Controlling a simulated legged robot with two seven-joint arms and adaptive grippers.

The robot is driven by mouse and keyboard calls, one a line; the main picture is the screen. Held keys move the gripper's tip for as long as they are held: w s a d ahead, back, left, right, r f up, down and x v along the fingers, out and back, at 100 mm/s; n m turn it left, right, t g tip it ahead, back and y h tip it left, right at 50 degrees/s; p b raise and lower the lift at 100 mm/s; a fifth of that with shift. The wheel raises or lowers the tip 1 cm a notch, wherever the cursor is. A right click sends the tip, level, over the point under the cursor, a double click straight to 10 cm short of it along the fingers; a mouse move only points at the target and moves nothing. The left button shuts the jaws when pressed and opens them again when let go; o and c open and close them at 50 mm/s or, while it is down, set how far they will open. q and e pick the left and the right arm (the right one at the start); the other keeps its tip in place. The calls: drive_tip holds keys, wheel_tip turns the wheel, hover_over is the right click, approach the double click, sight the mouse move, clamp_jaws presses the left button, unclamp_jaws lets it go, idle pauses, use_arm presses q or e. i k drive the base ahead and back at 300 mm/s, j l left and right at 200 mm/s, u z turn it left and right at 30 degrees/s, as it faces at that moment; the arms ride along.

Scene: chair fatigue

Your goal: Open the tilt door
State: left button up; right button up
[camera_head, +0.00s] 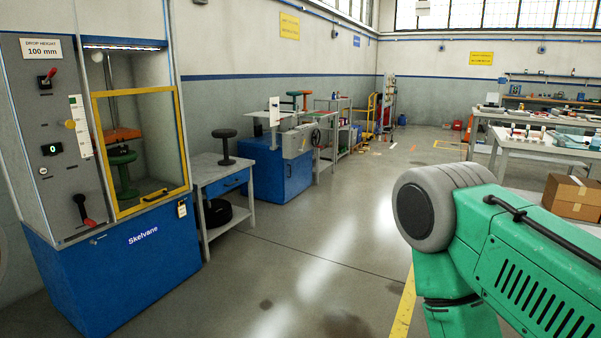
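The tilt door is a clear pane (162,145) in a yellow frame on the front of a grey and blue test machine (120,262) at the left. It looks shut, with its frame over the chamber opening. A dark handle (156,195) sits low on the door. Behind the pane are an orange part (124,135) and a green stool-like piece (123,172). Neither of my grippers shows. A green and grey part of my own body fills the lower right.
A control panel with a red-tipped lever (82,208) is left of the door. A grey side table (222,176) with a black stool part and a blue machine (280,170) stand beyond. The middle floor is clear.

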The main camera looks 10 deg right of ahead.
sight(298, 171)
drive_tip(key=i+l+z, duration=0.2)
drive_tip(key=i+z, duration=0.65)
drive_tip(key=i+l+z, duration=0.15)
drive_tip(key=i+z, duration=0.15)
drive_tip(key=i, duration=0.75)
drive_tip(key=i+j+z, duration=0.1)
drive_tip(key=i+z, duration=0.2)
drive_tip(key=i, duration=0.75)
drive_tip(key=i+u, duration=0.2)
drive_tip(key=i, duration=0.3)
drive_tip(key=i+u, duration=0.15)
drive_tip(key=i, duration=0.35)
drive_tip(key=i+l+u, duration=0.2)
drive_tip(key=i, duration=0.3)
drive_tip(key=i+l+u, duration=0.15)
drive_tip(key=i, duration=0.35)
drive_tip(key=i+j+u, duration=0.1)
drive_tip(key=i+u, duration=0.25)
drive_tip(key=i, duration=0.35)
drive_tip(key=i+u, duration=0.35)
drive_tip(key=i, duration=0.3)
drive_tip(key=i+l+u, duration=0.35)
drive_tip(key=i, duration=0.3)
drive_tip(key=i+l+u, duration=0.35)
drive_tip(key=i, duration=0.3)
drive_tip(key=i+l+u, duration=0.4)
drive_tip(key=i+l, duration=0.15)
drive_tip(key=l, duration=0.1)
